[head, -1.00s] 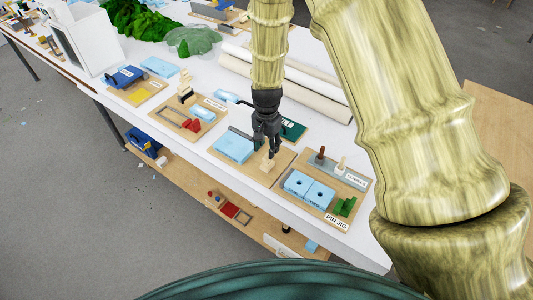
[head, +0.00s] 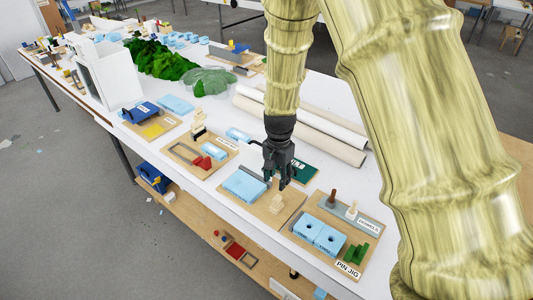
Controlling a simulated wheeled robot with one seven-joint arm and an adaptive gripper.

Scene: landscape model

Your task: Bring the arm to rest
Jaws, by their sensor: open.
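My gripper (head: 277,184) hangs from my arm, pointing down over the white table (head: 215,198). Its dark fingers are apart, with nothing seen held between them. Just below and beside the fingertips, a small pale wooden piece (head: 277,203) stands on a wooden board next to a light-blue block (head: 244,185). I cannot tell whether a fingertip touches the piece. The gripper hides part of a dark green board (head: 304,172) behind it.
The pin jig board (head: 335,235), with blue blocks, pegs and a green part, lies to the right. Another board with a red piece (head: 202,163) lies left. Rolled sheets (head: 310,130) lie behind. A white box (head: 110,77) stands far left. A lower wooden shelf (head: 205,222) runs underneath.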

